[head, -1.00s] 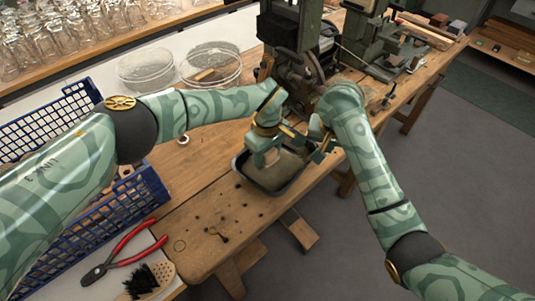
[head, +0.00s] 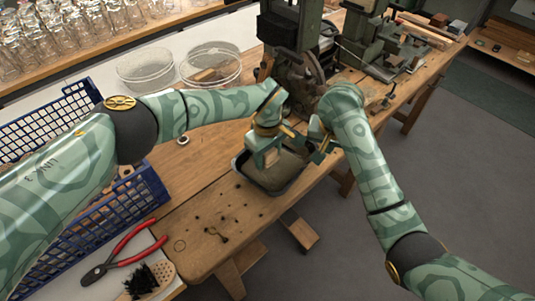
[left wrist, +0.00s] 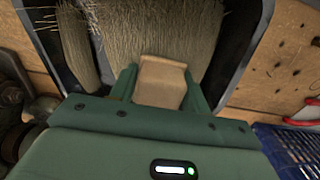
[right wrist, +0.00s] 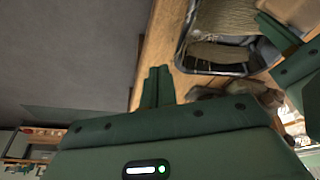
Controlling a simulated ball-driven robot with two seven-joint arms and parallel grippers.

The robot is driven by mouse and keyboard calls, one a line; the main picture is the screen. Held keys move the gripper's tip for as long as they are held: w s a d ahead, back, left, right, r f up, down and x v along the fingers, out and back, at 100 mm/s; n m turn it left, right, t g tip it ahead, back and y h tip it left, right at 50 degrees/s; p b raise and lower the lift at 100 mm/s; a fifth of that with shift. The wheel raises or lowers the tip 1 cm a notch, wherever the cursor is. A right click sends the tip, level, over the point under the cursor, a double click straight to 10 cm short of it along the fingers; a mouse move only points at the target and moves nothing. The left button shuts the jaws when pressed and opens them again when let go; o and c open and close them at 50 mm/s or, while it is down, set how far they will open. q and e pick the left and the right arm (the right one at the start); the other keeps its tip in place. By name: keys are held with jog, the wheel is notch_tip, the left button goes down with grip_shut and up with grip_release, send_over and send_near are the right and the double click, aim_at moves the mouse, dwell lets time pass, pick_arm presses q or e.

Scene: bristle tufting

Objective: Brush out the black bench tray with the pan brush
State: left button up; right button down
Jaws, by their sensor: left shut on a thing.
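The black bench tray (head: 272,193) sits on the wooden bench, with tan fibre in it; its rim also shows in the left wrist view (left wrist: 254,28) and right wrist view (right wrist: 212,69). My left gripper (head: 268,157) is over the tray, shut on the pale wooden block of the pan brush (left wrist: 160,82). In the left wrist view tan bristles lie beyond the block, with a narrower bundle to their left. Where brush bristles end and loose fibre begins, I cannot tell. My right gripper (right wrist: 157,88) is shut and empty, beside the tray on its right.
A blue crate (head: 150,187) stands left of the tray. Red-handled pliers (head: 118,254) and a wooden piece with black bristles (head: 150,279) lie at the front. Dark bits are scattered on the bench.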

aim_at(322, 167)
jog(key=shift+f, duration=3.35)
pick_arm(q)
jog(key=shift+f, duration=0.95)
dwell(0.6)
